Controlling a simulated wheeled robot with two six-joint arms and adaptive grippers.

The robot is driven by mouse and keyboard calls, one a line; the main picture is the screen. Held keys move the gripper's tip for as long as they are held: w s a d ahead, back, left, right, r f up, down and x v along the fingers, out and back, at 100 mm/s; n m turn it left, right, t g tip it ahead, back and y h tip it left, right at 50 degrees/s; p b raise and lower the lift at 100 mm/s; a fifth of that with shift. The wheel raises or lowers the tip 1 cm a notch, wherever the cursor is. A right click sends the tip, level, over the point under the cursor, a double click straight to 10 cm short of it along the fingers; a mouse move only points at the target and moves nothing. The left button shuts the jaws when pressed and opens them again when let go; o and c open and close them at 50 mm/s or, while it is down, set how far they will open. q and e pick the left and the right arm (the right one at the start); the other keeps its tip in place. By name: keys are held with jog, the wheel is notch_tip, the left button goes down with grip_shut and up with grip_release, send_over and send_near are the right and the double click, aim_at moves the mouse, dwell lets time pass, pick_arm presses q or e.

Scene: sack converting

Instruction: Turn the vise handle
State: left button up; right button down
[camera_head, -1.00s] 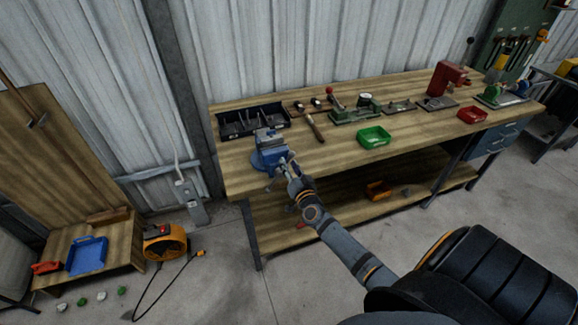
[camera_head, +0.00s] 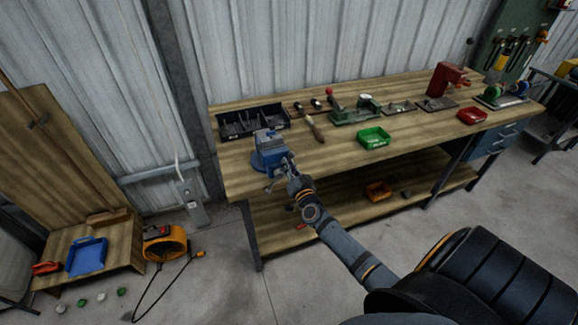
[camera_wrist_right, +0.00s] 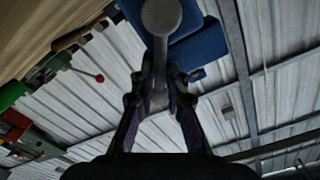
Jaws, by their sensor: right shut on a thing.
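The blue vise (camera_head: 268,152) is mounted at the left front corner of the wooden workbench. Its handle (camera_head: 270,186) sticks out at the front, below the jaws, and is small in the head view. My right gripper (camera_head: 291,168) is at the front of the vise. My left gripper is not in view.
On the workbench (camera_head: 225,180) stand a black divided tray (camera_head: 253,121), a green bin (camera_head: 373,138), a red bin (camera_head: 471,115) and several tools. The floor before the bench is clear.

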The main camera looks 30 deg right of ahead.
jog(key=shift+d+f, duration=0.1)
notch_tip(320, 180, down, 8)
jog(key=d+m+b, duration=0.1)
jog(key=m+b, duration=0.8)
jog(key=m, duration=0.8)
jog(key=shift+s+d+f+m, duration=0.2)
jog(key=shift+s+d+m, duration=0.05)
jog(key=shift+d+m, duration=0.15)
jog(key=shift+b, duration=0.3)
jog(key=shift+f, duration=0.1)
jog(key=c, duration=1.8)
grip_release()
jog(key=o, duration=0.5)
jog(key=shift+r, duration=0.2)
jog(key=shift+c, duration=0.2)
